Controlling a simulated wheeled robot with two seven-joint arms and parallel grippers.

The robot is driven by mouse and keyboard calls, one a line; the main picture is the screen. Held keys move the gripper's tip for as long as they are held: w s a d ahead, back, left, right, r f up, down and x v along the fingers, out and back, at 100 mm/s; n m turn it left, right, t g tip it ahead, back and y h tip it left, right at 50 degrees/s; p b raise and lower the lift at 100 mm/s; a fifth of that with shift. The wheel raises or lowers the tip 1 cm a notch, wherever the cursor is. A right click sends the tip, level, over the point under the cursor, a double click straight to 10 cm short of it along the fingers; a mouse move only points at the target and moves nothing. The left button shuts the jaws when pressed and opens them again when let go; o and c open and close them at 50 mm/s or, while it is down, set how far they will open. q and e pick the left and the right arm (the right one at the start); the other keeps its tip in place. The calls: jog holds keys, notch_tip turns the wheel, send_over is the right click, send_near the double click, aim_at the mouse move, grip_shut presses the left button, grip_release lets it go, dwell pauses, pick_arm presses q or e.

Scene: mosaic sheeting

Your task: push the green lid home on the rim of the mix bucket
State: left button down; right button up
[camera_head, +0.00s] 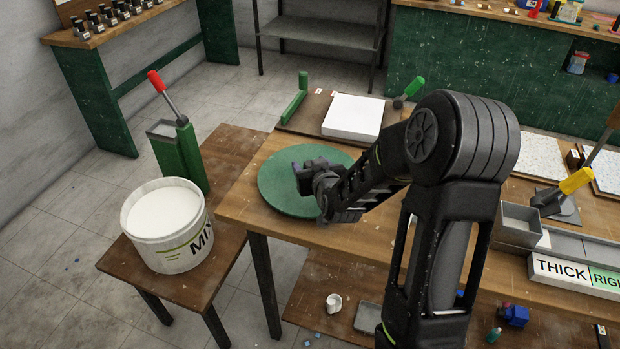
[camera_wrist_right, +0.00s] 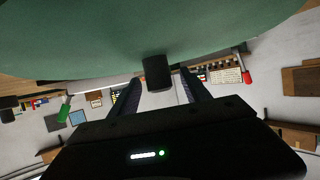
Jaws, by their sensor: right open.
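The green lid (camera_head: 275,199) is a round flat disc on the left end of the wooden worktable. The white mix bucket (camera_head: 165,259), marked "MIX", stands upright on a lower wooden table to its left, and no lid sits on its rim. My right gripper (camera_head: 306,176) is over the lid, at its middle, and hides part of it. In the right wrist view the lid (camera_wrist_right: 100,35) fills the top, and a dark knob (camera_wrist_right: 157,72) sits between the open fingers (camera_wrist_right: 160,90). I cannot tell whether the fingers touch the knob. My left gripper is not in view.
A green stand (camera_head: 180,155) with a red-handled lever is close behind the bucket. A white slab (camera_head: 353,117) lies on a board behind the lid. Grey trays and a yellow-handled tool (camera_head: 575,182) are at the right. An open floor gap separates the bucket's table legs from the wall.

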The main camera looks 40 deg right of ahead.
jog(key=shift+c, duration=0.2)
grip_shut()
dwell(0.3)
